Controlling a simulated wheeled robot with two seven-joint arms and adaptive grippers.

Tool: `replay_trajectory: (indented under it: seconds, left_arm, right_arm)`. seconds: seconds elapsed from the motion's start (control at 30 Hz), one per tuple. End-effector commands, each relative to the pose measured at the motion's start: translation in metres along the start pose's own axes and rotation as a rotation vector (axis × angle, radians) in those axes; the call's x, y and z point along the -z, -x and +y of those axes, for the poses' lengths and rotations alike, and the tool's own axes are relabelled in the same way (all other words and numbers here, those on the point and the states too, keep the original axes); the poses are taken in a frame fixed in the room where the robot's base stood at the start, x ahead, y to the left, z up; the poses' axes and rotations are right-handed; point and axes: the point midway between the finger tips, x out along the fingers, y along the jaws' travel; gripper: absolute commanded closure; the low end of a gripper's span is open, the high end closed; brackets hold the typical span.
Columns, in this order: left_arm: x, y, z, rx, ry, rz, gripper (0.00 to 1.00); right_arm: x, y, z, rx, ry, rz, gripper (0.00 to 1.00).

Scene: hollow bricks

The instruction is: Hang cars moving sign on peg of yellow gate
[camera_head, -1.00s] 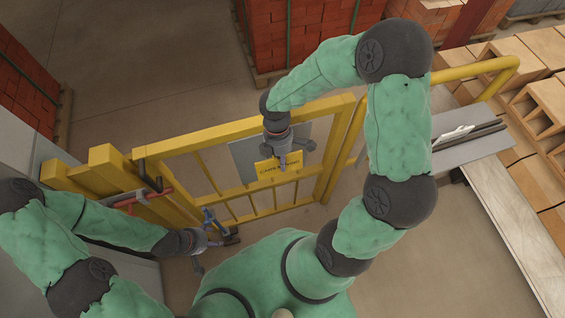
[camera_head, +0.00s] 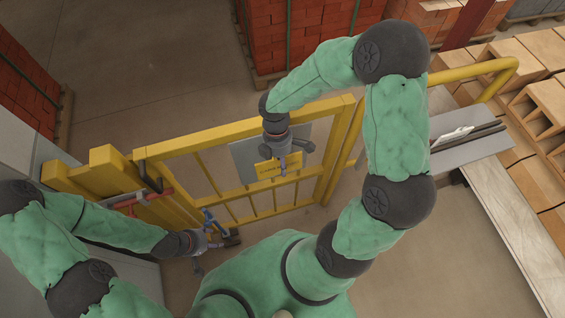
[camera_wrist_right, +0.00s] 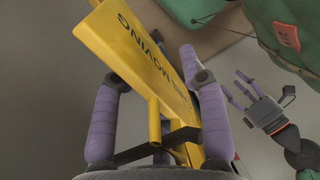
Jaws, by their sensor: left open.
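The yellow cars moving sign (camera_head: 266,169) stands in front of a grey panel (camera_head: 244,158) on the yellow gate (camera_head: 205,134). My right gripper (camera_head: 282,163) is at the sign and covers part of it. In the right wrist view the sign (camera_wrist_right: 140,48) runs between the purple fingers of my right gripper (camera_wrist_right: 160,115). Whether they grip it is unclear. A short yellow rod (camera_wrist_right: 153,122) shows there; I cannot tell whether it is the peg. My left gripper (camera_head: 214,238) is open, low by the gate's left part; it also shows in the right wrist view (camera_wrist_right: 242,90).
Red brick stacks (camera_head: 295,35) stand behind the gate. A yellow rail (camera_head: 480,70), a grey plate (camera_head: 470,145) and pallets of hollow bricks (camera_head: 540,110) are on the right. A grey cabinet (camera_head: 40,140) is at the left. Floor behind the gate is clear.

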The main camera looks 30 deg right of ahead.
Motion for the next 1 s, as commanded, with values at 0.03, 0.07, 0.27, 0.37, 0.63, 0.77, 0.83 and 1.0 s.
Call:
replay_trajectory:
  seconds: [0.03,0.07,0.27,0.37,0.63,0.77,0.83,1.0]
  left_arm:
    - [0.0,-0.001,0.0,0.0,0.0,0.0,0.42]
    - [0.0,-0.001,0.0,0.0,0.0,0.0,0.42]
    - [0.0,0.0,0.0,0.0,0.0,0.0,0.42]
    - [0.0,0.0,0.0,0.0,0.0,0.0,0.42]
    - [0.0,0.001,0.0,0.0,0.0,0.0,0.42]
    - [0.0,0.001,0.0,0.0,0.0,0.0,0.42]
    - [0.0,0.001,0.0,0.0,0.0,0.0,0.42]
    - [0.0,0.0,0.0,0.0,0.0,0.0,0.42]
  right_arm:
    - [0.002,0.004,0.01,-0.026,0.005,0.006,0.58]
    - [0.002,0.004,0.01,-0.026,0.005,0.006,0.58]
    - [0.002,0.009,0.01,-0.029,0.006,0.006,0.58]
    - [0.002,0.02,0.01,-0.034,0.005,0.007,0.58]
    - [0.0,0.074,0.004,-0.038,0.004,0.009,0.58]
    - [0.0,0.097,0.001,-0.034,0.001,0.01,0.58]
    - [0.0,0.106,-0.001,-0.029,0.002,0.008,0.58]
    - [-0.002,0.12,-0.005,-0.019,0.003,0.005,0.58]
